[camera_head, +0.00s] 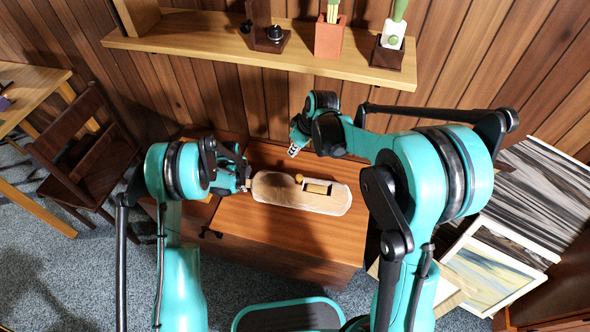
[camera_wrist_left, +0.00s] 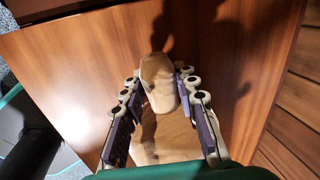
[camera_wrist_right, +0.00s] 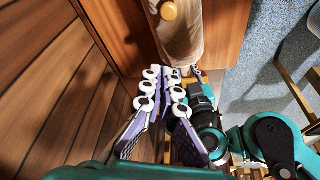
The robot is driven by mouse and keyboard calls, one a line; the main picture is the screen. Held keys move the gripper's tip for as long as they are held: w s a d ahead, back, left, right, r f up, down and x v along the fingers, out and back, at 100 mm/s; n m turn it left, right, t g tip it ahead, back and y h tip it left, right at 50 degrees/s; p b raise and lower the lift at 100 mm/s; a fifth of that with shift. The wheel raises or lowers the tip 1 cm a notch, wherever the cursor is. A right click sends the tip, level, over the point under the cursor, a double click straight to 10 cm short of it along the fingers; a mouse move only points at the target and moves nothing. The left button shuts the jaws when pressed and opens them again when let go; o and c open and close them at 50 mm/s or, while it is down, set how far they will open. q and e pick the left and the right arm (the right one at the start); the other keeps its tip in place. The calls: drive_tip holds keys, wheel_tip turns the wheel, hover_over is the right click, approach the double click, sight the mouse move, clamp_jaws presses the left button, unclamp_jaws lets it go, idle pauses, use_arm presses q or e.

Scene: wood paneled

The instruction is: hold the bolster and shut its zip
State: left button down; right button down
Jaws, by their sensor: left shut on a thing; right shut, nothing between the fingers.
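The bolster (camera_head: 275,194) is a long tan roll with rounded ends, lying across the wooden table. On its top are a round yellow knob (camera_head: 299,178) and a pale yellow block (camera_head: 318,188) beside a dark gap; I cannot make out zip teeth. My left gripper (camera_head: 247,181) is shut on the bolster's left end. In the left wrist view, its fingers (camera_wrist_left: 160,92) stand on both sides of the bolster (camera_wrist_left: 158,70). My right gripper (camera_head: 293,151) is shut and empty, behind and above the knob. The right wrist view shows the bolster (camera_wrist_right: 183,40) and knob (camera_wrist_right: 168,11) beyond its fingertips (camera_wrist_right: 164,74).
The table top (camera_head: 258,232) is bare around the bolster. A wall shelf (camera_head: 200,46) with a terracotta pot (camera_head: 329,38) and dark wooden stands is behind my right arm. A chair (camera_head: 85,155) stands at left. Framed pictures (camera_head: 490,268) lean at right.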

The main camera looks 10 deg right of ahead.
drive_tip(key=shift+w+f, duration=0.1)
drive_tip(key=shift+f, duration=0.1)
hover_over(296, 181)
drive_tip(key=w+a, duration=0.3)
drive_tip(key=w, duration=0.1)
wheel_tip(296, 181, down, 10)
drive_tip(key=shift+s+r, duration=0.1)
drive_tip(key=shift+r, duration=0.15)
drive_tip(key=shift+s+d+f, duration=0.2)
drive_tip(key=shift+s+d, duration=1)
drive_tip(key=shift+s, duration=0.05)
drive_tip(key=shift+s+d, duration=0.15)
drive_tip(key=shift+s, duration=0.1)
drive_tip(key=shift+d, duration=0.15)
drive_tip(key=s+d, duration=0.1)
drive_tip(key=d, duration=0.3)
drive_tip(key=s+d, duration=0.2)
drive_tip(key=d, duration=0.3)
drive_tip(key=s+d, duration=0.1)
drive_tip(key=d, duration=0.3)
drive_tip(key=shift+s+d, duration=0.2)
drive_tip(key=shift+s, duration=0.2)
